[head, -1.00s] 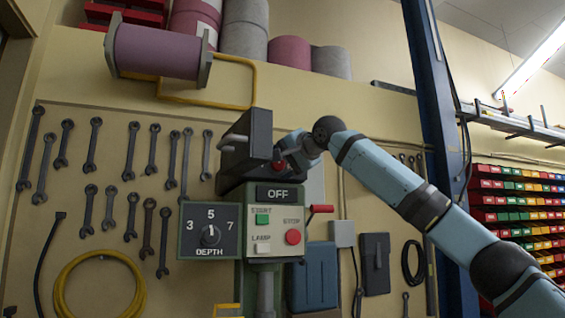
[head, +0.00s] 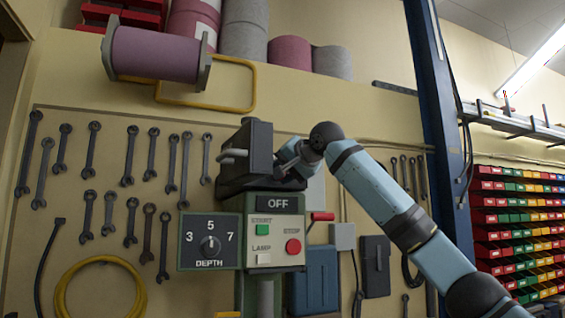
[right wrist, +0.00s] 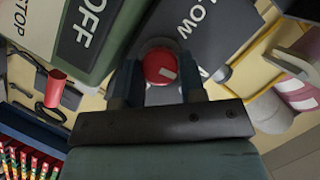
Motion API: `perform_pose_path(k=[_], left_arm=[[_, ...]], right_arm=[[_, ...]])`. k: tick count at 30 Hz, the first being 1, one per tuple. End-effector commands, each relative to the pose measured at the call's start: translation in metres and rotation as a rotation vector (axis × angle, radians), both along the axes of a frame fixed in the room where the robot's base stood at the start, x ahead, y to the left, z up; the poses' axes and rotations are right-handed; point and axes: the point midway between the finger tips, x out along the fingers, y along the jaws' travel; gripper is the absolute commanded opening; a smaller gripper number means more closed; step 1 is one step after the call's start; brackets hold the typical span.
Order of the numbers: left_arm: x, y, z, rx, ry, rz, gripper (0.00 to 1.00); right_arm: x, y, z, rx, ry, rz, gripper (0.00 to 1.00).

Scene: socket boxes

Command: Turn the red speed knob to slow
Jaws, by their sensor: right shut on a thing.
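The red speed knob (right wrist: 158,64) sits between the two fingers of my right gripper (right wrist: 157,88) in the right wrist view, with a short white mark on its face. The gripper is shut on it. Beside it, a dark plate (right wrist: 192,22) carries lettering that reads "LOW", its start cut off or hidden. In the head view my right gripper (head: 287,163) reaches the right side of the dark box (head: 250,150) on top of the green control post. The knob is hidden there. My left gripper is not in view.
Below the dark box are an OFF display (head: 278,204), green START and red STOP buttons (head: 293,246), and a DEPTH dial (head: 210,243) at the left. A red-handled lever (head: 322,216) sticks out right. Wrenches hang on the wall behind.

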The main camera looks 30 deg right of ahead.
Motion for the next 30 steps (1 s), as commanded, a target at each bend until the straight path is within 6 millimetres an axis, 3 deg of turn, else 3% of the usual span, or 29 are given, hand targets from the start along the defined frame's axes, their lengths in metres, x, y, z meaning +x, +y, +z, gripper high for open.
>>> perform_pose_path(k=[1, 6, 21, 30], left_arm=[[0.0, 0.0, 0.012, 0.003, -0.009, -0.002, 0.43], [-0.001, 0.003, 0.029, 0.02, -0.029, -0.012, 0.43], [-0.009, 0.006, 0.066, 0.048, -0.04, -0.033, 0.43], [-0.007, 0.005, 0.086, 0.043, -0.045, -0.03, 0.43]], right_arm=[[0.002, 0.002, 0.004, -0.03, 0.013, 0.003, 0.14], [0.001, 0.002, 0.006, -0.172, 0.044, 0.003, 0.14], [0.002, 0.005, 0.005, -0.606, 0.148, 0.001, 0.14], [0.002, 0.006, 0.003, -0.762, 0.186, 0.003, 0.14]])
